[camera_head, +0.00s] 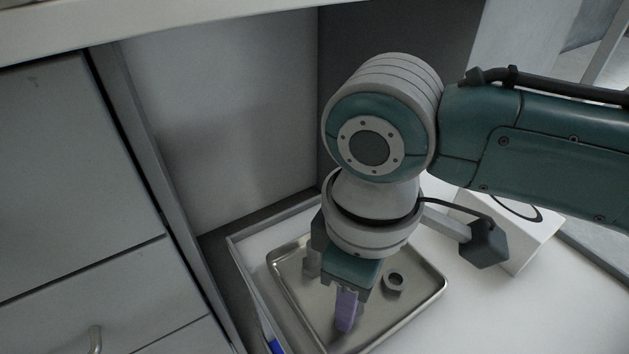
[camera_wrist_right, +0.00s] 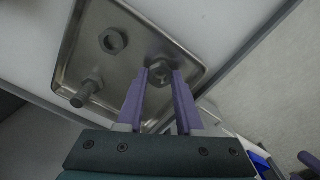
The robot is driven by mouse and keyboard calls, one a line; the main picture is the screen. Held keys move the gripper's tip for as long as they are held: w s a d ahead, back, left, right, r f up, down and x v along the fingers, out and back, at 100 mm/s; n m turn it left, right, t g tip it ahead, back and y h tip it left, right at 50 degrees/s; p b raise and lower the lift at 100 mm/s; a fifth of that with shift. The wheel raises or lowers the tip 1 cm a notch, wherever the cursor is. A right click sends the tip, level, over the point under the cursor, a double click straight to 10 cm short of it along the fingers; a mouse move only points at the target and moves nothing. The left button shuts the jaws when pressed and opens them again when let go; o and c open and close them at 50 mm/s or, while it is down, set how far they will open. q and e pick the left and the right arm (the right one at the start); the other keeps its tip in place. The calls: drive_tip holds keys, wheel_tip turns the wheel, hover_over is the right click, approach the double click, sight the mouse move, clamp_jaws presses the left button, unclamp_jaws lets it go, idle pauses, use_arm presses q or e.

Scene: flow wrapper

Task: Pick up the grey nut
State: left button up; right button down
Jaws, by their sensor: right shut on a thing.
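The metal tray (camera_head: 432,297) holds the loose grey parts; it also shows in the right wrist view (camera_wrist_right: 140,22). My right gripper (camera_head: 345,318) points down over the tray's near part. In the right wrist view its purple fingers (camera_wrist_right: 160,80) are shut on a grey nut (camera_wrist_right: 160,70), one finger on each side. In the head view that nut is hidden by the fingers. I cannot tell whether it is clear of the tray floor. A second grey nut (camera_head: 394,283) lies free on the tray, also in the wrist view (camera_wrist_right: 112,41). My left gripper is not in view.
A grey bolt (camera_head: 312,263) stands on the tray, left of my right gripper; it also shows in the wrist view (camera_wrist_right: 86,92). A white box (camera_head: 528,245) stands right of the tray. Grey cabinet panels (camera_head: 75,200) rise at the left.

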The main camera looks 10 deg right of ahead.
wheel_tip(320, 180, up, 19)
drive_tip(key=p, duration=0.9)
drive_tip(key=shift+f, duration=0.1)
